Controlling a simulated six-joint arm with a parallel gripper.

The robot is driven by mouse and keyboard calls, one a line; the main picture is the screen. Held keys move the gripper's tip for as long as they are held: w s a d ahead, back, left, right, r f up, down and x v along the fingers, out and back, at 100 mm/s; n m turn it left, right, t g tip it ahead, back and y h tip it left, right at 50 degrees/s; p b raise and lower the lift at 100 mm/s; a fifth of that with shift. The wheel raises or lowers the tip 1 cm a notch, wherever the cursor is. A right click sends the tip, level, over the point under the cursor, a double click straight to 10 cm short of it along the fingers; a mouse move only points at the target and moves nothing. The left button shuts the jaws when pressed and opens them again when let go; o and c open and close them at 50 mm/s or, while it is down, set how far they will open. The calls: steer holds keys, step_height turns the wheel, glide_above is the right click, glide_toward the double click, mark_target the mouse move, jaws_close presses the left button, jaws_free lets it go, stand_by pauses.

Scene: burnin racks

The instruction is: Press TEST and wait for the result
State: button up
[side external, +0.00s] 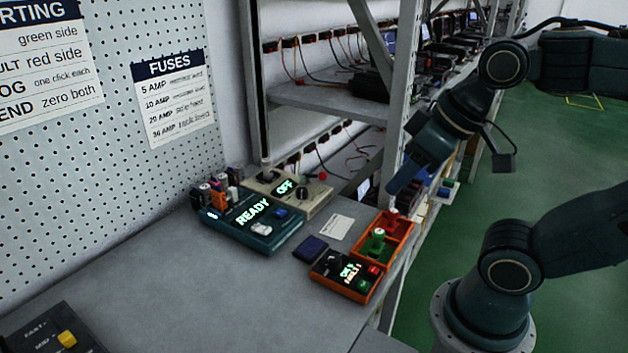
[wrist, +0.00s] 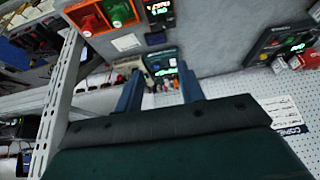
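A teal tester (side external: 262,243) with a lit green display reading READY stands on the grey bench in the side view. It has a blue button (side external: 281,212) and a white button (side external: 262,230) on its face; their labels are too small to read, so I cannot tell which is TEST. My gripper (side external: 394,188) hangs to the right of the tester, above the bench's right edge, apart from it. In the wrist view my gripper (wrist: 160,68) has its two fingers spread with nothing held, and the tester (wrist: 163,60) shows between the fingertips, farther off.
A beige unit (side external: 318,204) reading OFF stands behind the tester, with batteries (side external: 212,195) at its left. An orange tray (side external: 399,236) with green and red parts and a small display unit (side external: 346,289) lie to the right. A rack post (side external: 404,90) stands near my gripper.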

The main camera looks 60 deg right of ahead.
jaws_close()
stand_by(1.5)
